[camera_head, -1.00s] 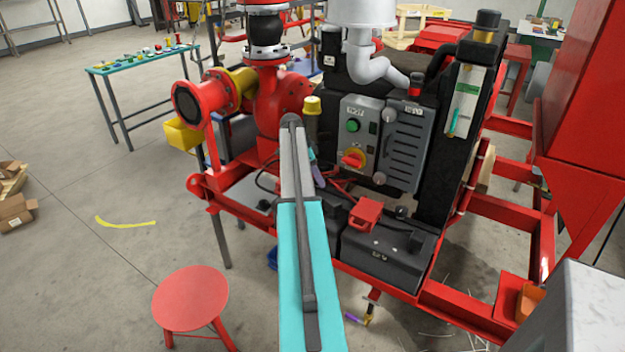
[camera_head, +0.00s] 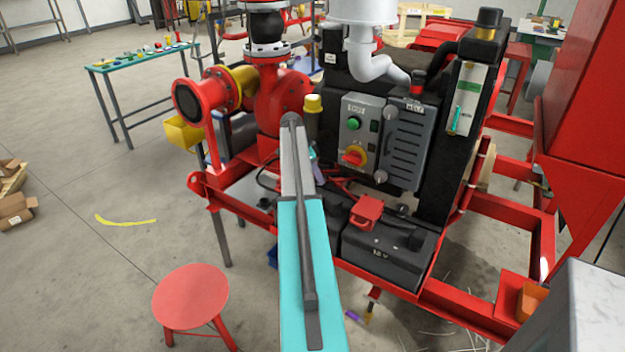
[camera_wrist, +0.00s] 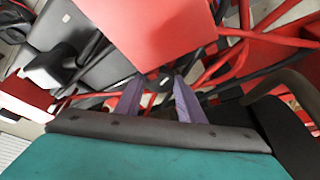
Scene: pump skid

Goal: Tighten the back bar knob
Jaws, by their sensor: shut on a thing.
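My gripper (camera_wrist: 157,88) shows in the wrist view as two purple fingers, close together around a small dark piece at their tips. I take it for the back bar knob, but its shape is mostly hidden by the fingers. In the head view my arm covers most of my gripper; a purple part of it (camera_head: 318,171) shows just right of the arm, behind the black battery box (camera_head: 384,258). A black knob-like part (camera_wrist: 65,64) stands on a grey surface at the left of the wrist view, apart from the fingers.
A red cover (camera_head: 368,212) sits by the battery. The grey control box (camera_head: 359,140) with a green button and red-yellow switch stands behind. A large red panel (camera_wrist: 150,28) lies close beyond the fingertips. Dark hoses and red frame bars crowd around. A red stool (camera_head: 190,297) stands front left.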

